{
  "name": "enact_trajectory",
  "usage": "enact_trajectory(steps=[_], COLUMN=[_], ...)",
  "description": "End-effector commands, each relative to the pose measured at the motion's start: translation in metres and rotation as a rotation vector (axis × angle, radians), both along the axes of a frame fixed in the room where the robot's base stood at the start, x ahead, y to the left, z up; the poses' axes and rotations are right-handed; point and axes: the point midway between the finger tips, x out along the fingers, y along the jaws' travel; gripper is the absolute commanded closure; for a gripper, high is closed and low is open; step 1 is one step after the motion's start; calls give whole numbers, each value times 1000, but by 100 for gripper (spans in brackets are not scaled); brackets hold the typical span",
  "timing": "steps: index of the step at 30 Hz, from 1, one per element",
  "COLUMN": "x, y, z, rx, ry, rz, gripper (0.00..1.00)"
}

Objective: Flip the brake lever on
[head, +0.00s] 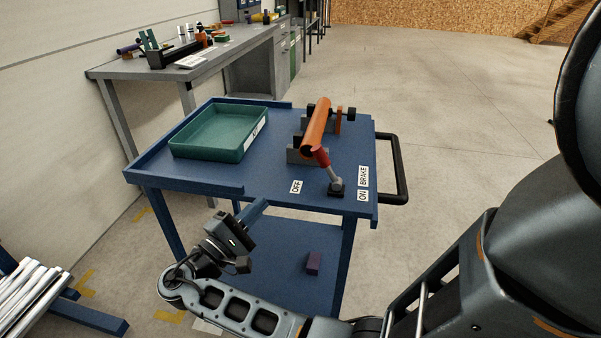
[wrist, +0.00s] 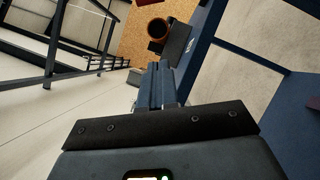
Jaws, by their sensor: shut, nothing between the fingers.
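The brake lever (head: 334,174) stands on a small black base near the front right of the blue cart's top. Its grey shaft leans up and to the left, and its red grip (head: 321,157) is close to the end of an orange cylinder. An OFF label (head: 297,187) lies left of the base; an ON label (head: 362,195) and a BRAKE label (head: 363,176) lie right of it. My gripper (head: 262,205) is shut and empty by the cart's front edge, left of the lever and apart from it. Its closed fingers (wrist: 160,82) show in the wrist view, where I cannot clearly identify the lever.
The orange cylinder (head: 316,124) rests on grey supports on the cart top (head: 270,178). A green tray (head: 215,147) sits at the left. A black handle (head: 402,170) sticks out at the right. A purple block (head: 313,263) lies on the lower shelf. A workbench (head: 130,70) stands behind.

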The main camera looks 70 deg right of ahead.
Motion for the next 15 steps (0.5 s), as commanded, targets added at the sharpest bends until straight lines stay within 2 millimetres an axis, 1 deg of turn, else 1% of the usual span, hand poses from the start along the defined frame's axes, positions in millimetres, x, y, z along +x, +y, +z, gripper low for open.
enact_trajectory(steps=[3, 5, 15], x=[3, 3, 3], y=[-4, -4, -4], z=[13, 16, 18], rx=[-64, -76, -79], ry=[-2, -1, -1], rz=[-60, -73, -77], gripper=[100, 100, 100])
